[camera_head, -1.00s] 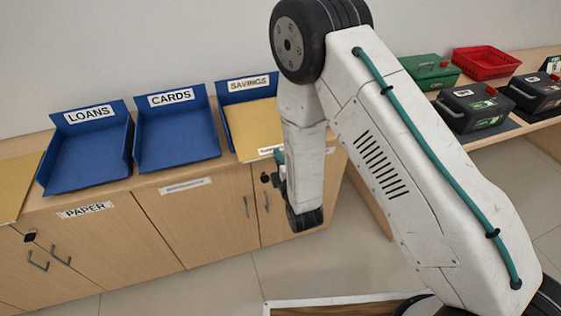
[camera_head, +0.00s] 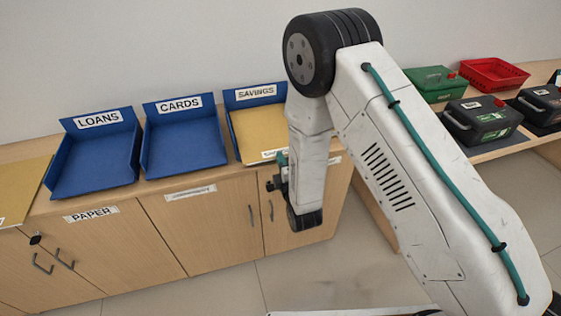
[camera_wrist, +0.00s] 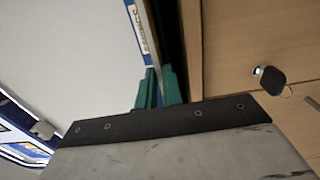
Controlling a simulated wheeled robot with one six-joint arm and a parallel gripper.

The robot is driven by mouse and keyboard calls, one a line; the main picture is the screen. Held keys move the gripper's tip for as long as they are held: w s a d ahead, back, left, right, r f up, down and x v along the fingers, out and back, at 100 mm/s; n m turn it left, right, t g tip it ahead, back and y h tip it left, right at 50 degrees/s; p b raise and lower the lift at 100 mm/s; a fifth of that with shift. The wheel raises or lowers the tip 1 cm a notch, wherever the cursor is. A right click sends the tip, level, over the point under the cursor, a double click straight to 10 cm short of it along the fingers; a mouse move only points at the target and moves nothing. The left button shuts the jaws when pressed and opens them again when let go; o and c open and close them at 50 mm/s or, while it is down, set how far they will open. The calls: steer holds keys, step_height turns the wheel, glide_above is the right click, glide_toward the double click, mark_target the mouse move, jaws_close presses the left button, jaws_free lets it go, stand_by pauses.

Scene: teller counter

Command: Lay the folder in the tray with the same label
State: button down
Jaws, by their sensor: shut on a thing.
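A yellow folder (camera_head: 262,128) is in the blue tray labelled SAVINGS (camera_head: 231,96), with its front edge at the tray's open front. A white label (camera_head: 269,154) on that edge is partly hidden by my arm; its first letters look like SA. I cannot tell whether the folder rests on the tray floor. My gripper (camera_head: 281,160) is shut on the folder's front edge. In the wrist view its teal fingers (camera_wrist: 158,88) are close together, beside a blue panel with a white label (camera_wrist: 138,28). The LOANS tray (camera_head: 95,160) and CARDS tray (camera_head: 183,147) are empty.
Another yellow folder (camera_head: 22,185) lies on the wooden counter at the far left. The cabinet front (camera_head: 215,220) drops below the trays. At right, a shelf holds a green box (camera_head: 432,82), a red basket (camera_head: 492,74) and dark cases (camera_head: 483,120).

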steer(key=c, duration=1.5)
jaws_free()
